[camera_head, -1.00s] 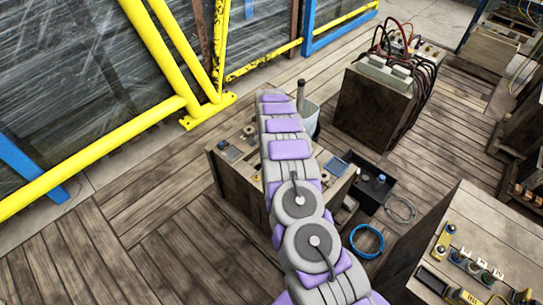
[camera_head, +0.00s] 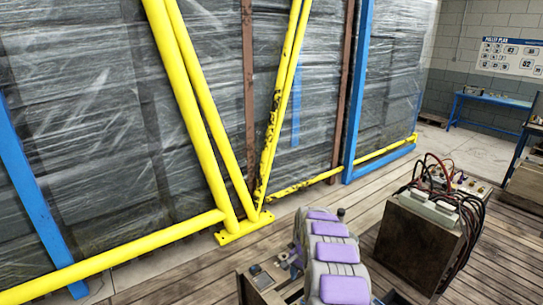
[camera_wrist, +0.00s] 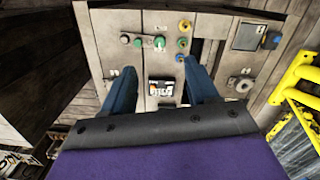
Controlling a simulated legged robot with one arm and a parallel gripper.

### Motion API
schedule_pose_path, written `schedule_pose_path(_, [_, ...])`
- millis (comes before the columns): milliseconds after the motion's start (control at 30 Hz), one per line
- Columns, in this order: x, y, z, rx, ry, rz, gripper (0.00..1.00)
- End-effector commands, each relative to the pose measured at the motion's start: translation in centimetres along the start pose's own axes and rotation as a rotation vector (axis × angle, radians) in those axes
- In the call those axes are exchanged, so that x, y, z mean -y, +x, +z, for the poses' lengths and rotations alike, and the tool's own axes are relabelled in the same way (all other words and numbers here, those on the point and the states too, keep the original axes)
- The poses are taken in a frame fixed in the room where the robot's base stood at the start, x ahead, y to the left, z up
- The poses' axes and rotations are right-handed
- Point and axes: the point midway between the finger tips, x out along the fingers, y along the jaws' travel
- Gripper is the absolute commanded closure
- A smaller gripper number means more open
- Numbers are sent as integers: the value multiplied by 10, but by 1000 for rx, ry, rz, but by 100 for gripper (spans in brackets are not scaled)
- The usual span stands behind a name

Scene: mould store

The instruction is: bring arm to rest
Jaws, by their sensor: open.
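My arm shows at the bottom of the head view as grey and purple links, reaching out over a wooden box (camera_head: 258,284). My gripper (camera_wrist: 160,84) shows in the wrist view, with its two dark blue fingers spread apart and nothing between them. Beyond the fingers is a pale panel (camera_wrist: 125,60) with green, yellow and blue round fittings and a small black and white label. I cannot tell whether the fingers touch the panel. The gripper itself is hidden in the head view.
Yellow bars (camera_head: 130,246) and blue posts (camera_head: 357,90) stand before plastic-wrapped stacks (camera_head: 90,110). A dark box with cables (camera_head: 415,240) stands on the right. A blue table (camera_head: 490,100) is at the back right. Plank floor (camera_head: 180,275) is clear at lower left.

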Motion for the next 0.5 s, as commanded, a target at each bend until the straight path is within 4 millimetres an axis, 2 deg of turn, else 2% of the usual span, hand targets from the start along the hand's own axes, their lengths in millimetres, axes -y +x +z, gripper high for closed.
schedule_pose_path(33, [-2,-18,8,6,-22,-11,41])
schedule_pose_path(100, [-6,-37,21,20,-59,-17,41])
schedule_pose_path(267, [-20,-78,50,42,-141,-31,41])
schedule_pose_path(500, [-51,-135,98,62,-264,-40,41])
